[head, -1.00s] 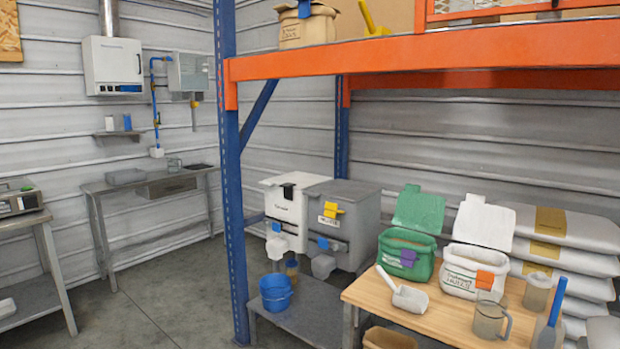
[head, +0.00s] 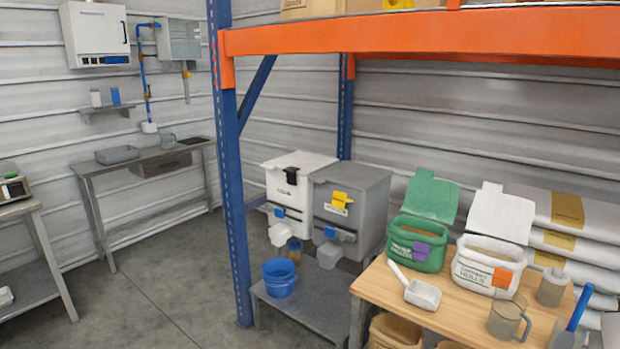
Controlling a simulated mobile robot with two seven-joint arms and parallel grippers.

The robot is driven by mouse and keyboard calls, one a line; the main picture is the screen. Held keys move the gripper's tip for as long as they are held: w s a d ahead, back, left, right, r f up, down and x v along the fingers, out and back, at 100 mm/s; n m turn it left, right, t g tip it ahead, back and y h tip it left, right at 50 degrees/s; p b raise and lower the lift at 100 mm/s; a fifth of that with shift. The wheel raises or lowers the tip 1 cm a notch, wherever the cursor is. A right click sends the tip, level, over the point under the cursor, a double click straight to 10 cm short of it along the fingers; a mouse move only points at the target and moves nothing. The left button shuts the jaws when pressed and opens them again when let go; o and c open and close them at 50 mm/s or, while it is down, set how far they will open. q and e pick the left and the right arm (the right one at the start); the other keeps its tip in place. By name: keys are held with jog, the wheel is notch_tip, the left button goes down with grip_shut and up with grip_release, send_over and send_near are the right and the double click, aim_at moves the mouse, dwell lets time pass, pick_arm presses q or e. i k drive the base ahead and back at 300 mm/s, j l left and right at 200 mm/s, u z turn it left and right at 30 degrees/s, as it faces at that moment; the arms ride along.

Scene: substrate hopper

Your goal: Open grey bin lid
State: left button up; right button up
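The grey bin (head: 348,215) stands on a low grey shelf behind the blue rack post, to the right of a white bin (head: 300,190). Its grey lid (head: 350,176) is shut. A yellow latch (head: 342,200) sits on its upper front, beside a small label. A blue-handled outlet with a grey spout (head: 331,252) is below on its front. Neither of my grippers is in view.
A blue rack post (head: 229,170) and an orange beam (head: 420,36) stand in front of the bins. A blue bucket (head: 279,280) sits on the low shelf (head: 312,310). A wooden table (head: 450,312) holds open green and white bags, a scoop and jugs. Floor at left is clear.

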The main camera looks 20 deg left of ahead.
aim_at(358, 176)
jog(key=i+j, duration=0.5)
jog(key=j, duration=0.15)
jog(key=i+j, duration=0.5)
jog(key=j, duration=0.15)
jog(key=i+j, duration=0.45)
jog(key=j, duration=0.2)
jog(key=i+j, duration=0.5)
jog(key=j, duration=0.15)
